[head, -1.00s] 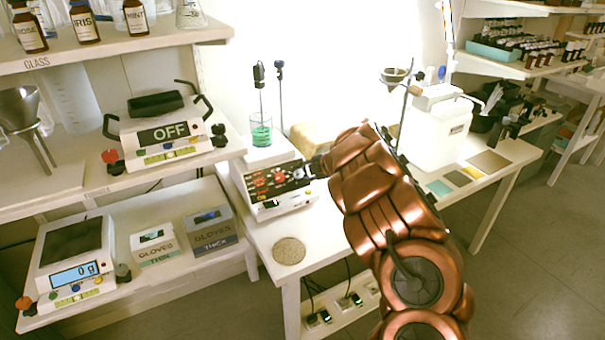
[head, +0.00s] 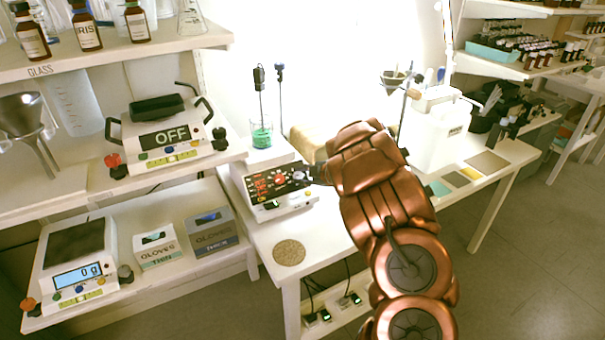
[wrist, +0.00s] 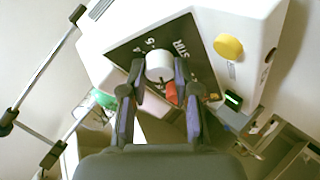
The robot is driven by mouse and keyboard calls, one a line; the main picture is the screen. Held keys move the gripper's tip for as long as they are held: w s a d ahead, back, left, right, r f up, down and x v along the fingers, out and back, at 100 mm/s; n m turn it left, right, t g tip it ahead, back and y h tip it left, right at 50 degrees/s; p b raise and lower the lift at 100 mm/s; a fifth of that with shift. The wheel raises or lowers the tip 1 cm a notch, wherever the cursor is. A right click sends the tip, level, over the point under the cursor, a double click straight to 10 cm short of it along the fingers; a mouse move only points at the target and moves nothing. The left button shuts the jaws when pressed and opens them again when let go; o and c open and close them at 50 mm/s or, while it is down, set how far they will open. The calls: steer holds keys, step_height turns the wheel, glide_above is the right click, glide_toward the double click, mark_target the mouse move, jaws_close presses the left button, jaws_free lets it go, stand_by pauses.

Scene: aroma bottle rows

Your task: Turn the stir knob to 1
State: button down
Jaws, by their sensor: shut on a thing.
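The white hotplate stirrer (head: 284,208) stands on the white bench with a dark control panel on its front. In the wrist view the pale round stir knob (wrist: 160,67) sits on that panel beside the word STIR and a printed number scale. My gripper (wrist: 156,84) is shut on the stir knob, with one dark finger on each side. A small red part (wrist: 171,92) shows just below the knob, between the fingers. In the head view my gripper (head: 305,174) reaches the panel's right end and partly hides the knob. I cannot read the knob's setting.
A beaker of green liquid (head: 261,136) stands on the stirrer, with upright rods behind it. A yellow button (wrist: 228,46) is near the knob. A round cork mat (head: 289,252) lies in front. A white container (head: 436,135) stands to the right. Shelves with scales are left.

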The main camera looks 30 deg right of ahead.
steer(key=shift+a+m+t, duration=0.1)
steer(key=shift+m+t, duration=0.2)
steer(key=shift+m, duration=1)
steer(key=shift+f+h+p, duration=0.1)
steer(key=shift+h+p, duration=0.2)
steer(key=c, duration=0.8)
jaws_free()
steer(key=shift+c, duration=0.2)
steer(key=shift+s, duration=0.15)
steer(key=v, duration=1.2)
